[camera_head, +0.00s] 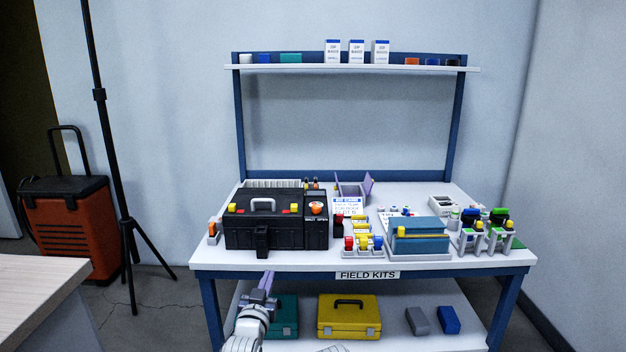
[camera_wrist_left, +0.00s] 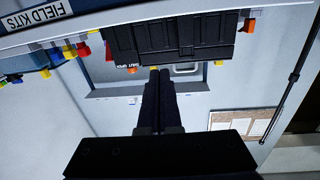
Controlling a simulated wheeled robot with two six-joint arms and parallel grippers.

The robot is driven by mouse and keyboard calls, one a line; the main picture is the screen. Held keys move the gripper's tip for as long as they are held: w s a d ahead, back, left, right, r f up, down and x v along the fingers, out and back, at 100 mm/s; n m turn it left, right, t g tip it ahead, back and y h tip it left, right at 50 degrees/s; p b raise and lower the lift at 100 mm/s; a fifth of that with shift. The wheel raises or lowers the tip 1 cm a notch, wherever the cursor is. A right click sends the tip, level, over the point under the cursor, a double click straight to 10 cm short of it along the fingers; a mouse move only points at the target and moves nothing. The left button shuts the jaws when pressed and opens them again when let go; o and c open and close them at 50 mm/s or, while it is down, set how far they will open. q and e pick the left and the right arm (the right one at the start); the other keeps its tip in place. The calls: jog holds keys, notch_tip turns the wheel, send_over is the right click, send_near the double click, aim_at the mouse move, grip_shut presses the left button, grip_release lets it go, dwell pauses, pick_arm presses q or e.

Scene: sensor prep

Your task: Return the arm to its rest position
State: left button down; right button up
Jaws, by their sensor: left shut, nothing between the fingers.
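My left gripper (camera_head: 266,281) is in front of the workbench (camera_head: 300,257), just below its front edge and left of the FIELD KITS label. Its fingers point up toward the bench and are shut with nothing between them. In the left wrist view the closed dark fingers (camera_wrist_left: 158,98) show in the middle, with the black case (camera_wrist_left: 190,38) beyond them. My right gripper is in neither view.
The black case (camera_head: 262,230) stands on the bench's left part. A blue box (camera_head: 420,238) and bottle racks (camera_head: 484,240) stand at the right. Below are a yellow case (camera_head: 349,322) and a teal case (camera_head: 284,318). A tripod (camera_head: 126,220) and wooden table (camera_head: 38,283) are left.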

pick_arm(q)
jog(key=s+d+f+m+g+p, duration=0.1)
jog(key=s+d+f+g+p, duration=0.15)
jog(key=s+f+g, duration=0.2)
jog(key=s+d+f+g+p, duration=0.2)
jog(key=s+d+f+g, duration=0.1)
jog(key=f+g, duration=0.25)
jog(key=s+f+m+g+y+p, duration=0.1)
jog(key=s+f+g+y+p, duration=0.25)
jog(key=s+g, duration=0.85)
jog(key=s+r+t+p, duration=0.2)
jog(key=r+p, duration=1.7)
jog(key=s+r+t+p, duration=0.1)
jog(key=s+r+p, duration=0.2)
jog(key=r+p, duration=1.6)
jog(key=shift+a+t+h, duration=0.15)
jog(key=shift+t+h, duration=0.2)
jog(key=shift+t, duration=0.05)
